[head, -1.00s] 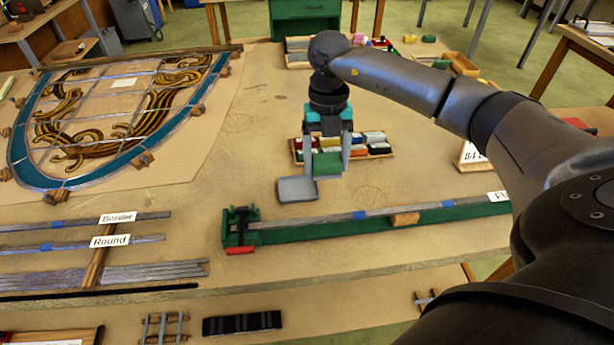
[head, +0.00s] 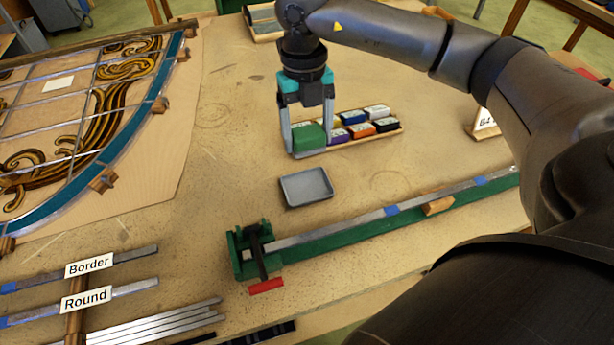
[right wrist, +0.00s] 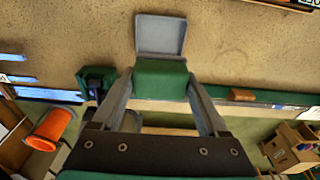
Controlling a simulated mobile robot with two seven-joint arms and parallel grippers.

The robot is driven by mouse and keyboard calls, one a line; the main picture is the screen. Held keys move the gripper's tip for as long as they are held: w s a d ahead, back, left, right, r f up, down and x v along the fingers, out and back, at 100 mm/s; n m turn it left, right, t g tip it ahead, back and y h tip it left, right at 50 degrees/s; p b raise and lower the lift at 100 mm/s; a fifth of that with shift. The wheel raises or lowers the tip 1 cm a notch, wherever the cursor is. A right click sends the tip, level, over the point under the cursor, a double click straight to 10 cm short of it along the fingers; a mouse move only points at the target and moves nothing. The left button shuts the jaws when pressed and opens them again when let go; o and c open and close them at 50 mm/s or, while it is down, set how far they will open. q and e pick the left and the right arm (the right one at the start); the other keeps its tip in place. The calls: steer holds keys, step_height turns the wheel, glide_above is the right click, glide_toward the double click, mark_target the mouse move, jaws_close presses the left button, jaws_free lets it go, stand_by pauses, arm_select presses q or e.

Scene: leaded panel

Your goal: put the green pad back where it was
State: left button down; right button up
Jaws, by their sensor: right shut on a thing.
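My right gripper (head: 309,146) is shut on the green pad (head: 308,137), with one finger on each side of it. The pad is at the left end of the wooden rack (head: 394,133), which holds several coloured pads. I cannot tell whether the green pad touches the rack or hangs above it. In the right wrist view the green pad (right wrist: 160,80) sits between the fingers, and the grey dish (right wrist: 161,35) shows beyond it. In the head view the grey dish (head: 306,187) lies empty in front of the rack. My left gripper is not in view.
A green fixture with a red-handled clamp (head: 264,286) and a long metal strip (head: 345,226) crosses the front of the table. The leaded panel (head: 100,120) lies at left. A small sign (head: 484,124) stands right of the rack. The board between panel and dish is clear.

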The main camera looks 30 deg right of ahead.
mark_target(308, 189)
step_height(308, 189, down, 13)
steer(key=shift+r+b, duration=0.1)
steer(key=shift+b, duration=0.25)
steer(key=shift+f, duration=0.25)
steer(key=o, duration=1)
steer(key=shift+o, duration=0.2)
steer(key=shift+r, duration=0.1)
steer(key=r, duration=0.4)
steer(key=w+r, duration=0.1)
steer(key=r, duration=0.7)
steer(key=shift+w+d+r+p, duration=0.1)
steer(key=shift+w+d+p, duration=0.05)
steer(key=shift+w+p, duration=0.15)
